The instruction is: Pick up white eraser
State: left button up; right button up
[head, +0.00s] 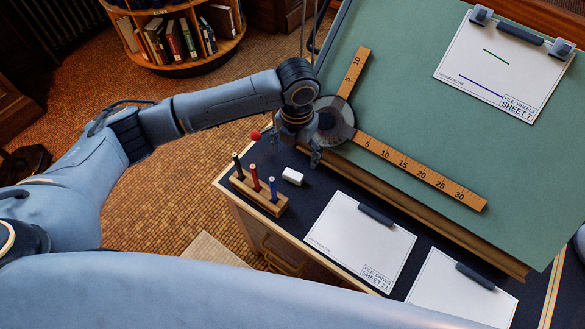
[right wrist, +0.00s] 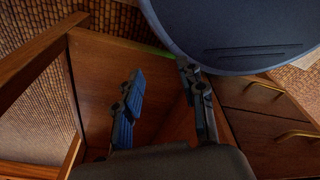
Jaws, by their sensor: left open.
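The white eraser (head: 292,176) lies on the dark desk ledge in the head view, just right of the wooden pencil holder (head: 258,194). My left gripper (head: 301,149) is above and a little beyond the eraser, pointing down, with its jaws open and empty. A gap shows between it and the eraser in the picture; its exact height is hard to tell. In the right wrist view my right gripper (right wrist: 160,78) has its two fingers spread apart with nothing between them. It faces brown wooden panels. The eraser is not seen in that view.
The holder carries black, red and blue pencils. A green drafting board (head: 400,120) with an orange-brown ruler (head: 420,172) rises behind the ledge. A red knob (head: 256,135) is left of my left gripper. A clipped sheet (head: 360,240) lies to the right of the eraser.

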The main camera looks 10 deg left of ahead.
pick_arm(q)
send_over(292, 176)
jog(key=f, duration=0.3)
jog(key=d+f, duration=0.1)
jog(key=shift+s+f, duration=0.1)
jog(key=shift+f, duration=0.3)
jog(key=shift+a+f+p, duration=0.2)
jog(key=shift+f+p, duration=0.2)
jog(key=shift+f, duration=0.55)
jog(key=f, duration=0.3)
jog(key=shift+a+f+p, duration=0.25)
jog(key=shift+p, duration=0.15)
jog(key=shift+f, duration=0.4)
jog(key=shift+c, duration=0.2)
jog(key=c, duration=1.1)
jog(key=shift+c, duration=0.5)
notch_tip(292, 176, up, 9)
jog(key=shift+f+b, duration=0.1)
jog(key=shift+b, duration=0.45)
jog(key=shift+r, duration=0.65)
pick_arm(e)
jog(key=shift+s+d+r+g, duration=0.15)
jog(key=shift+s+d, duration=0.2)
jog(key=shift+s, duration=0.35)
jog(key=shift+s+d+r+g, duration=0.15)
jog(key=shift+s+d, duration=0.15)
jog(key=shift+s, duration=0.35)
